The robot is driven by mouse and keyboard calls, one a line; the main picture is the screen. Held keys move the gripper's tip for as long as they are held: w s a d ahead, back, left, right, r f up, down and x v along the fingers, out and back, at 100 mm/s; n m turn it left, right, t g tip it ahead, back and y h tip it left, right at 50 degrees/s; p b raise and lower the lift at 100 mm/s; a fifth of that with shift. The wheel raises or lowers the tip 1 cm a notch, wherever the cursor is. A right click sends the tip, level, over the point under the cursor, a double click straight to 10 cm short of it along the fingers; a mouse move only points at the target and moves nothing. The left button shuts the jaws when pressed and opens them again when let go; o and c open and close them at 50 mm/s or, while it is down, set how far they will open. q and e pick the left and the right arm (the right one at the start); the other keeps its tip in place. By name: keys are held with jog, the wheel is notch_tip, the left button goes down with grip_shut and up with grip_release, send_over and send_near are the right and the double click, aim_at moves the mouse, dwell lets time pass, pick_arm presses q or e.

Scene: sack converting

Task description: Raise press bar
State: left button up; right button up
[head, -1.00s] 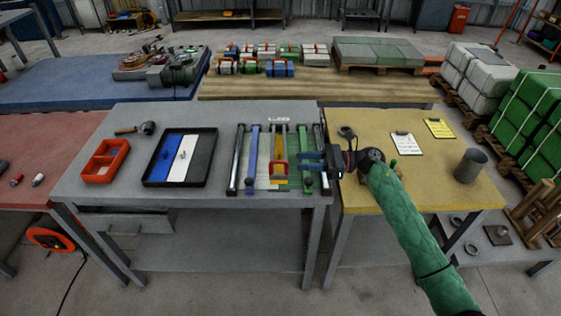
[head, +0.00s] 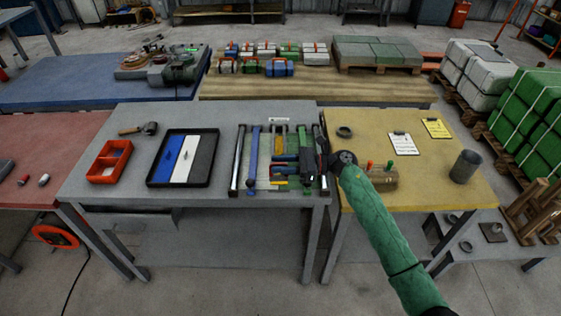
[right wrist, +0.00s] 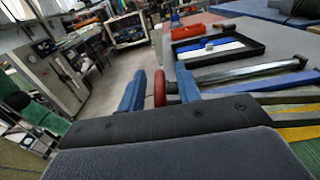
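The press fixture (head: 238,172) lies on the grey table, with dark side rails, a blue bar (head: 252,160) and a yellow part (head: 281,140). My right gripper (head: 277,168) reaches over it from the right and hides much of its right half. In the right wrist view its two blue fingers (right wrist: 160,85) are spread apart, with a red upright handle (right wrist: 159,88) between them. Gaps show on both sides of the handle, so the fingers do not appear closed on it. Whether this handle belongs to the press bar is hard to tell. My left gripper is out of view.
A black tray with blue, white and grey strips (head: 208,158), a red bin (head: 94,177) and a hammer (head: 140,129) are left of the fixture. The yellow table (head: 410,185) holds clipboards (head: 403,144) and a grey cylinder (head: 464,166).

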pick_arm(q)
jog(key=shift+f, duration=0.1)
pick_arm(e)
jog(key=shift+a, duration=0.1)
grip_shut()
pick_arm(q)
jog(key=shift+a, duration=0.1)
